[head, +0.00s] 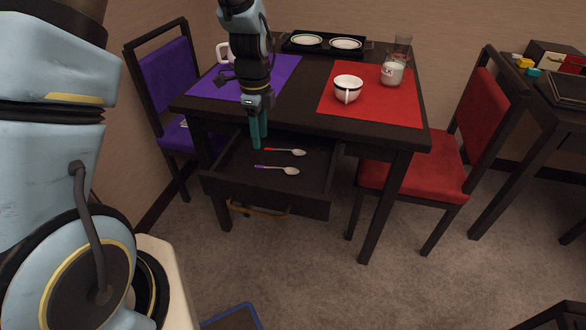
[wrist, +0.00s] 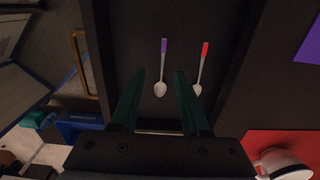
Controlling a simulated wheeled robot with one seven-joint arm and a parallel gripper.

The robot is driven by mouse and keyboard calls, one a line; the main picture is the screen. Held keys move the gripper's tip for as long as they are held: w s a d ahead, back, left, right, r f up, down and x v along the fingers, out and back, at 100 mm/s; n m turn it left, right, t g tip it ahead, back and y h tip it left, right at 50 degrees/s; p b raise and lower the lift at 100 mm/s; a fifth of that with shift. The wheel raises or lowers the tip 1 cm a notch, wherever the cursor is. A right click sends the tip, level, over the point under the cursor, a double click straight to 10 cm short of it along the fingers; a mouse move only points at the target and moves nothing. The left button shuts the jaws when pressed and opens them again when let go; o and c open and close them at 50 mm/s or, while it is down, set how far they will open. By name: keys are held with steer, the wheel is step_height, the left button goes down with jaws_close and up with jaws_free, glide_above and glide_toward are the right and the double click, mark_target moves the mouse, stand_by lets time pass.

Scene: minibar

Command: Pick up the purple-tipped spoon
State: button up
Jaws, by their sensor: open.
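The purple-tipped spoon (head: 277,169) lies in the open drawer (head: 232,172) of the dark table, its purple end to the left. A red-tipped spoon (head: 286,152) lies behind it in the same drawer. My gripper (head: 258,144) hangs over the left part of the drawer, its teal fingers pointing down, open and empty. In the wrist view, my gripper (wrist: 153,88) shows its fingers apart, with the purple-tipped spoon (wrist: 161,70) lying beyond the gap between them. The red-tipped spoon (wrist: 201,68) is to the right, near the right finger.
On the table (head: 306,113) are a purple mat (head: 275,78), a red mat (head: 385,108), a white cup (head: 347,88), a glass of milk (head: 391,75) and a black tray (head: 326,53). A purple chair (head: 167,75) and a red chair (head: 425,175) flank it.

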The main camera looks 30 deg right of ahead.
mark_target(265, 167)
steer(key=shift+w+d+f+p, duration=0.15)
steer(key=shift+f+p, duration=0.25)
steer(key=shift+f, duration=2)
steer(key=shift+d+f+p, duration=0.15)
steer(key=shift+f+p, duration=0.2)
steer(key=shift+f, duration=2)
steer(key=shift+f, duration=0.1)
steer(key=shift+c, duration=0.4)
jaws_close()
